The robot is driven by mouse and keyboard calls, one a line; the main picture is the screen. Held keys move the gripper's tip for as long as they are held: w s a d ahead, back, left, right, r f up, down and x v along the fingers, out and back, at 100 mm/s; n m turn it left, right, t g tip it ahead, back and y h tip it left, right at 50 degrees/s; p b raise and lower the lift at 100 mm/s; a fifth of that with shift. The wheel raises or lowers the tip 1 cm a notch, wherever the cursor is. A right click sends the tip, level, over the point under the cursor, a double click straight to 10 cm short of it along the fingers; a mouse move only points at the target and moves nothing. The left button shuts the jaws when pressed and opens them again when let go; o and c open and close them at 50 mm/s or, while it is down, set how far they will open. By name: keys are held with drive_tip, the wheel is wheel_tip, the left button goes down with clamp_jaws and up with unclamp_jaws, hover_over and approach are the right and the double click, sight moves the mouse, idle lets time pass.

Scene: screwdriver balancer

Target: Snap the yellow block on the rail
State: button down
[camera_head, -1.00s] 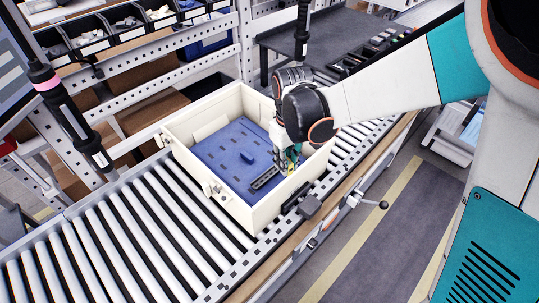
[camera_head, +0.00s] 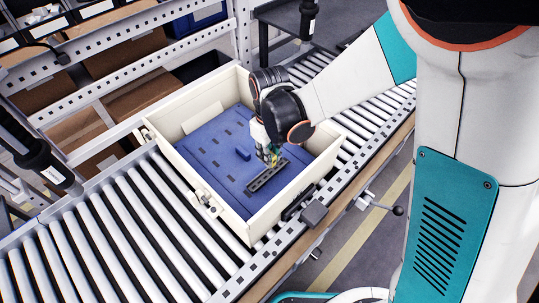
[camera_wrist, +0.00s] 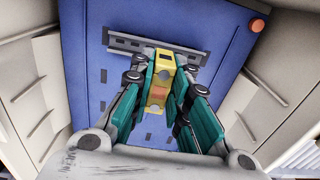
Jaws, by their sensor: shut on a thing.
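My gripper (camera_head: 271,157) is inside the cream box, close above the dark rail (camera_head: 262,180) on the blue panel. In the wrist view, the green fingers of my gripper (camera_wrist: 163,85) are shut on the yellow block (camera_wrist: 162,63), which has an orange patch on its near part. The far end of the block overlaps the middle of the slotted grey rail (camera_wrist: 122,43) in this view. I cannot tell whether block and rail touch. In the head view the block is small and mostly hidden by the gripper.
The cream box (camera_head: 190,188) stands on a roller conveyor (camera_head: 125,225), its walls close around my gripper. The blue panel (camera_head: 210,155) has several dark slots and a small raised blue piece (camera_head: 243,153). A lever with a black knob (camera_head: 397,210) sticks out at the conveyor's side.

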sight(269, 174)
drive_tip(key=f, duration=0.1)
drive_tip(key=f+b, duration=0.1)
drive_tip(key=shift+w+f, duration=0.2)
drive_tip(key=shift+f, duration=0.15)
drive_tip(key=shift+f+b, duration=1)
drive_tip(key=shift+f, duration=0.75)
drive_tip(key=shift+f+b, duration=0.75)
drive_tip(key=shift+b, duration=0.15)
idle(0.5)
drive_tip(key=c, duration=1.4)
unclamp_jaws()
drive_tip(key=shift+c, duration=0.2)
drive_tip(key=shift+r, duration=0.1)
wheel_tip(269, 174, up, 12)
drive_tip(key=shift+d+f, duration=0.1)
